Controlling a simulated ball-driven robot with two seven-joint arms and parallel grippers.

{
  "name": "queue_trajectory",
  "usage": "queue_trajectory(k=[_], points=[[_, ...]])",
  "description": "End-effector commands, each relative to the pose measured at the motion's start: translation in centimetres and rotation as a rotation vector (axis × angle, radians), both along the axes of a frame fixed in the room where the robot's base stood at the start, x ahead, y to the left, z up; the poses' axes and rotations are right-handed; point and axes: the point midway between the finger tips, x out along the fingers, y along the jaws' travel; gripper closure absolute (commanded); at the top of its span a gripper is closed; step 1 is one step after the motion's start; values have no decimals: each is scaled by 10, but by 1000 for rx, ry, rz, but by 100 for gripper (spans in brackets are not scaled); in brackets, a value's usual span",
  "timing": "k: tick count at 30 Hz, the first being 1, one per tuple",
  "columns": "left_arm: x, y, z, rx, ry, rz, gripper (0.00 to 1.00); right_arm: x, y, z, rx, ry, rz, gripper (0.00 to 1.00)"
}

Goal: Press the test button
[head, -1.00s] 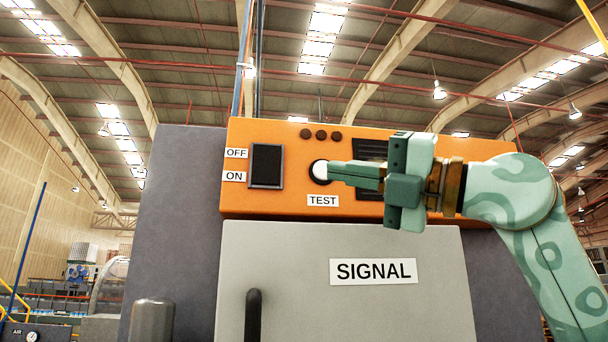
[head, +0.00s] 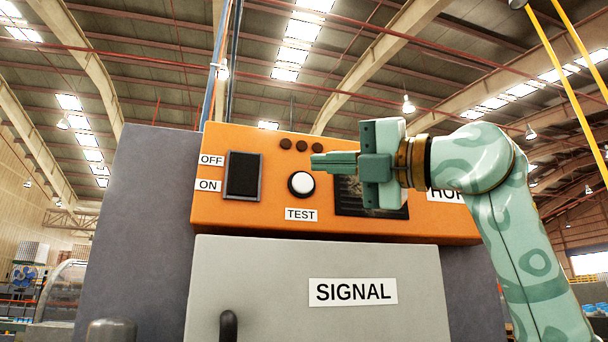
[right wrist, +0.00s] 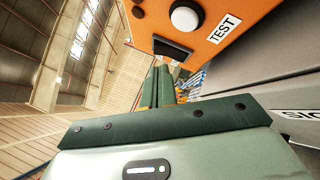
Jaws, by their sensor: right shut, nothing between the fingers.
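The test button (head: 301,184) is a round white button in a dark ring on the orange panel (head: 250,216), above the label TEST. It also shows in the right wrist view (right wrist: 186,18), near the top. My right gripper (head: 314,162) is shut and empty. In the head view its fingertips are just above and to the right of the button and do not cover it. In the right wrist view the closed fingers (right wrist: 163,72) point below and left of the button, with a visible gap. My left gripper is not in view.
A black OFF/ON rocker switch (head: 242,175) sits left of the button. Several small dark indicator lamps (head: 301,146) are above it. A grey SIGNAL cabinet door (head: 260,290) with a dark handle (head: 228,325) is below. A dark vent or window (head: 345,204) is partly behind my gripper.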

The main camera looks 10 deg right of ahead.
Motion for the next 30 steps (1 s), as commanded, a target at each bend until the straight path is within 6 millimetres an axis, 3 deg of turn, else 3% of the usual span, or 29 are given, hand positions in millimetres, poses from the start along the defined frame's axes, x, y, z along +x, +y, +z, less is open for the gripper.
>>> queue_trajectory(k=[6,12,30], points=[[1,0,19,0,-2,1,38,30,1,3,-1,3,1,100],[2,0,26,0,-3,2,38,45,2,1,-2,0,0,100],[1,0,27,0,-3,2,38,49,2,0,-1,-1,0,100]])
